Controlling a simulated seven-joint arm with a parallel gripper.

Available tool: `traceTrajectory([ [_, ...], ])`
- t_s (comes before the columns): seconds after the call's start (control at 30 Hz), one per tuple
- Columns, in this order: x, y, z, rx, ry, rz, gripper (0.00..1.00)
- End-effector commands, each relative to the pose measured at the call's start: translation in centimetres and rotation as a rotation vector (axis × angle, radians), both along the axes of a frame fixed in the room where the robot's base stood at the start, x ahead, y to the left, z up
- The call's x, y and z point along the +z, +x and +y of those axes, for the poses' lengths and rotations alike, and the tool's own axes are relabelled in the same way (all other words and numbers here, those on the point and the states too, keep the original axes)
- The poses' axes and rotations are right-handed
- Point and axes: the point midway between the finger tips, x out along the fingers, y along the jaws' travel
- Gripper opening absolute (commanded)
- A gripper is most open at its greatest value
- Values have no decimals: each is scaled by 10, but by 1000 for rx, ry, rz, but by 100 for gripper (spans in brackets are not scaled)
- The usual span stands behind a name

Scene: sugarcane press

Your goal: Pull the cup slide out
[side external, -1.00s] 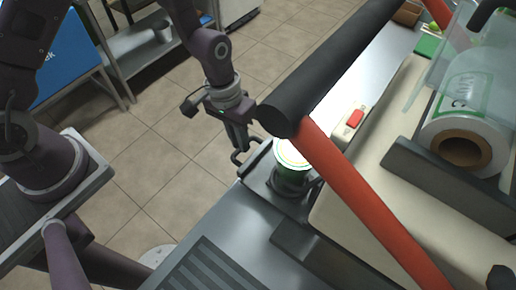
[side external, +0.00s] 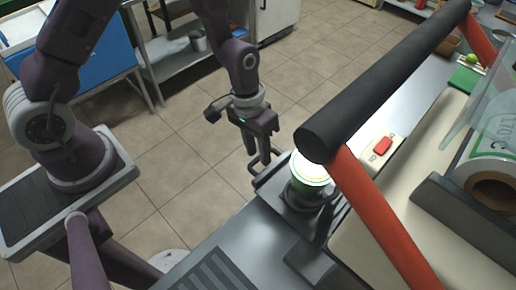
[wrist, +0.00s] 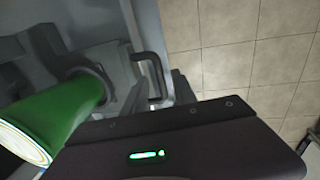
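The cup slide is a dark tray (side external: 300,207) at the press's edge, with a dark loop handle (side external: 256,182) sticking out over the floor side. A green cup with a pale round top (side external: 311,168) stands on it. My gripper (side external: 260,162) points down at the handle, its two fingers apart. In the wrist view, the handle (wrist: 158,66) reaches in between my fingertips (wrist: 162,88), and the green cup (wrist: 60,118) is at the left. Whether a finger touches the handle cannot be told.
A thick black roller-like bar (side external: 385,80) on a red arm (side external: 385,225) slants over the cup and close to my gripper's right. A red button (side external: 382,146) sits on the press behind. Open tiled floor (side external: 190,150) lies left of the handle.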

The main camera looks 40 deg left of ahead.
Motion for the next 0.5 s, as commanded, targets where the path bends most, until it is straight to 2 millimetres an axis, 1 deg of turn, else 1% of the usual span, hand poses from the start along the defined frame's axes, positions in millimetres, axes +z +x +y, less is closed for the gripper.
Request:
traceTrajectory([
  [0.07,2,0,0,0,0,-1,33],
  [0.13,10,1,2,2,0,-4,33],
  [0.3,46,1,8,1,-1,-6,33],
  [0.4,61,1,11,1,0,-5,33],
  [0.5,69,0,12,0,0,-2,33],
])
